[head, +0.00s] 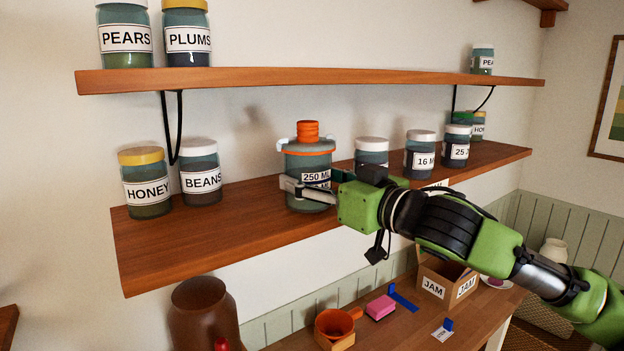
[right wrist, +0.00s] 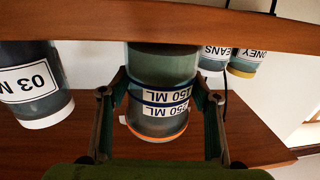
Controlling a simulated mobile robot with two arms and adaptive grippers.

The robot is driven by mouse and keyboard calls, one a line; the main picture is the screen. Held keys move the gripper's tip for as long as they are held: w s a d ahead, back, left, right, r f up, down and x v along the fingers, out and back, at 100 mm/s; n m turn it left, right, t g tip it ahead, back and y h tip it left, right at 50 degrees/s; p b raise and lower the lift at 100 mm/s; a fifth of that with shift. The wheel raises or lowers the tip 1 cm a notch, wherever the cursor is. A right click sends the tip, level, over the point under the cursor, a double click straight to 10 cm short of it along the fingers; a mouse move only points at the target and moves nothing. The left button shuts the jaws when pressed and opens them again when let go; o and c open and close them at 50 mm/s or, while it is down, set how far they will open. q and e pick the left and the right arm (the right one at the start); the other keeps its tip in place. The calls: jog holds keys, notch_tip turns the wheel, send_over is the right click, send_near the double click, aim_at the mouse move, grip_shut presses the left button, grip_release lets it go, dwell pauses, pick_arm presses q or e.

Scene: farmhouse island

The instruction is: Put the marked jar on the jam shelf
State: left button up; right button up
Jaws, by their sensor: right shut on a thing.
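The marked jar (head: 305,163) is blue-green glass with an orange rim, an orange stacked top and a "250 ML" label. It is upright at the lower wooden shelf (head: 160,250), between the BEANS jar and a white-lidded jar. My right gripper (head: 308,193) is shut around its lower body. I cannot tell whether its base touches the shelf. In the right wrist view, upside down, the jar (right wrist: 162,68) is between both fingers (right wrist: 165,85), showing "150 ML" and "250 ML" bands. My left gripper is out of view.
HONEY (head: 146,185) and BEANS (head: 201,175) jars stand left on the lower shelf; several dated jars (head: 420,155) stand right. The upper shelf (head: 300,78) overhangs.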

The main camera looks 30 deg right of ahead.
jog(key=shift+f+b, duration=0.35)
jog(key=shift+b, duration=0.05)
jog(key=o, duration=1.5)
jog(key=shift+o, duration=0.3)
jog(key=shift+s, duration=0.1)
jog(key=o, duration=0.5)
jog(key=shift+f, duration=0.15)
jog(key=shift+o, duration=0.2)
